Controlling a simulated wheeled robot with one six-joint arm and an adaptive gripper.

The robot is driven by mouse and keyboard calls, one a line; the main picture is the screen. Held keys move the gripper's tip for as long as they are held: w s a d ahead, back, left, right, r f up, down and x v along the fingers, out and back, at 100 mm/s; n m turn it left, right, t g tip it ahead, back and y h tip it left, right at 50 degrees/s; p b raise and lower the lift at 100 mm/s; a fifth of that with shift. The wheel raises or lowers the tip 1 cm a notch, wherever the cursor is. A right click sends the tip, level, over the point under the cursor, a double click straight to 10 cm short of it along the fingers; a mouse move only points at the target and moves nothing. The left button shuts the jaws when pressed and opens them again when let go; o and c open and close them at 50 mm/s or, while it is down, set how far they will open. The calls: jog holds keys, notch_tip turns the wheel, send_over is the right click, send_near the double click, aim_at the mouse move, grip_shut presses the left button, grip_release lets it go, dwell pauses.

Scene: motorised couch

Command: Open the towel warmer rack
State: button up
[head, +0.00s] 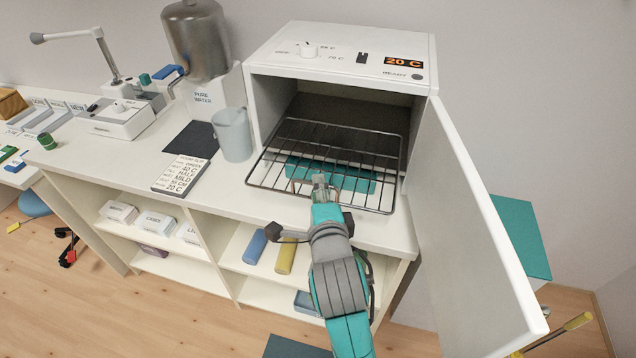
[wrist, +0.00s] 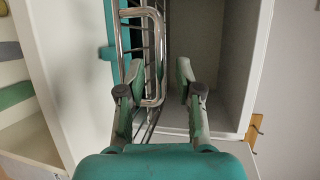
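The white towel warmer (head: 340,52) stands on the counter with its door (head: 470,220) swung wide open to the right. Its wire rack (head: 270,165) sticks out past the front of the opening. A teal flat thing (head: 350,180) shows through the wires. My gripper (head: 318,183) is at the middle of the rack's front edge. In the wrist view my gripper (wrist: 160,78) has its fingers apart, with the rack's looped metal handle (wrist: 157,50) between them, nearer the left finger. A clear gap shows beside the right finger. Finger contact with the handle cannot be told.
A grey cup (head: 233,135), a printed card (head: 182,174) and a metal water tank (head: 195,40) stand left of the warmer. Shelves with boxes and rolled towels (head: 285,256) lie below the counter. The open door bounds the right side.

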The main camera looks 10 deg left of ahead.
jog(key=v, duration=0.9)
jog(key=shift+d, duration=0.1)
jog(key=s+d+f+n+h, duration=0.2)
jog(key=s+d+f+n, duration=0.6)
jog(key=s+d+f, duration=0.6)
jog(key=s+d+n+h, duration=0.1)
jog(key=s+d+n, duration=0.2)
jog(key=s+d, duration=0.3)
jog(key=s+d+f+n+h, duration=0.1)
jog(key=s+d, duration=0.5)
jog(key=s, duration=0.9)
jog(key=n+h, duration=0.1)
jog(key=n, duration=0.1)
jog(key=shift+f+n+h, duration=0.3)
jog(key=shift+w+f, duration=0.1)
jog(key=shift+w, duration=0.1)
